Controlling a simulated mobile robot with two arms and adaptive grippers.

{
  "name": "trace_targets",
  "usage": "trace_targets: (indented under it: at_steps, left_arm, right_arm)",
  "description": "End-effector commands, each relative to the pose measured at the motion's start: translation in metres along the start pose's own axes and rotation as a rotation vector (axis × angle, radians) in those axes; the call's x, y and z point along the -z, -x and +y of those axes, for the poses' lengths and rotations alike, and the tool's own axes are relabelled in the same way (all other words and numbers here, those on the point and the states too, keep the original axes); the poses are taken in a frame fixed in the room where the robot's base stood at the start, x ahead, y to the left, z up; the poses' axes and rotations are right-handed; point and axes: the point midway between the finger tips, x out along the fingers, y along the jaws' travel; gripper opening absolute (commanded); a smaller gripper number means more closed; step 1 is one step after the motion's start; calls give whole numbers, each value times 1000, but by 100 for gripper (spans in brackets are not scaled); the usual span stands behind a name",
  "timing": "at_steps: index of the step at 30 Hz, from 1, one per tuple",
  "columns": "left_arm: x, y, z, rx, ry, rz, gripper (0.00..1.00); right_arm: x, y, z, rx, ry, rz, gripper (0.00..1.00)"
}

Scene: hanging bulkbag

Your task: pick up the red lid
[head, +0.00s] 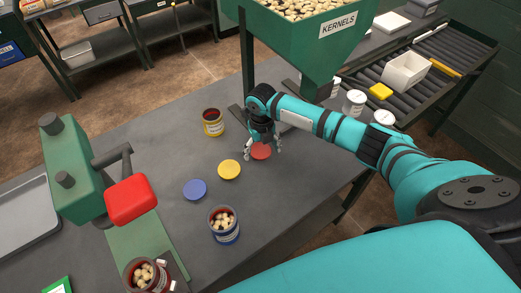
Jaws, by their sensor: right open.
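The red lid (261,152) is a flat disc lying on the grey table (180,135). My right gripper (264,150) is just above it, pointing down, with its fingers spread to either side of the lid. It is open, and I cannot tell whether a finger touches the lid. The gripper covers the back part of the lid. My left gripper is not in view.
A yellow lid (229,170) and a blue lid (195,190) lie left of the red one. A yellow-labelled can (213,123) and a blue-labelled can (224,226) stand nearby. The green hopper (305,45) rises behind. A green press (75,170) stands left.

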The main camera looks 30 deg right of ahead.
Motion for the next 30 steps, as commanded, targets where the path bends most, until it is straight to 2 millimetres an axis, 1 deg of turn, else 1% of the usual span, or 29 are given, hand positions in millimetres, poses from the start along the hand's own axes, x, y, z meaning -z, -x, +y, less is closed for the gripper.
trace_targets:
  at_steps: [1, 2, 5, 9, 10, 15, 20, 26, 29, 30]
  left_arm:
    - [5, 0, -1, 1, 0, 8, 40]
    - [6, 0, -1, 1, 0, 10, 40]
    - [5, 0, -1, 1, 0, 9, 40]
    - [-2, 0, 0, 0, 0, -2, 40]
    - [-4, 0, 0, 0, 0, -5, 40]
    - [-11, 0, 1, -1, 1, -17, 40]
    - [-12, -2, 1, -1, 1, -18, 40]
    - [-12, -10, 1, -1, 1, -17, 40]
    - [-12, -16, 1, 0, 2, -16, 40]
    - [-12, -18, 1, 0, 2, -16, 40]
  right_arm:
    - [0, 0, 0, 0, 0, 0, 82]
    - [0, 0, 0, 0, 0, 0, 80]
    - [0, 0, 0, 0, 0, 0, 67]
    - [0, 0, 0, 0, 0, -1, 48]
    - [0, 0, 0, 0, 0, -1, 47]
    - [0, 1, 0, 0, 0, -1, 47]
    - [-1, 3, 0, -1, 0, -2, 47]
    - [-1, 18, 0, -1, 1, -5, 47]
    - [-2, 32, 0, -1, 1, -6, 47]
    - [2, 35, 4, -2, 5, -3, 47]
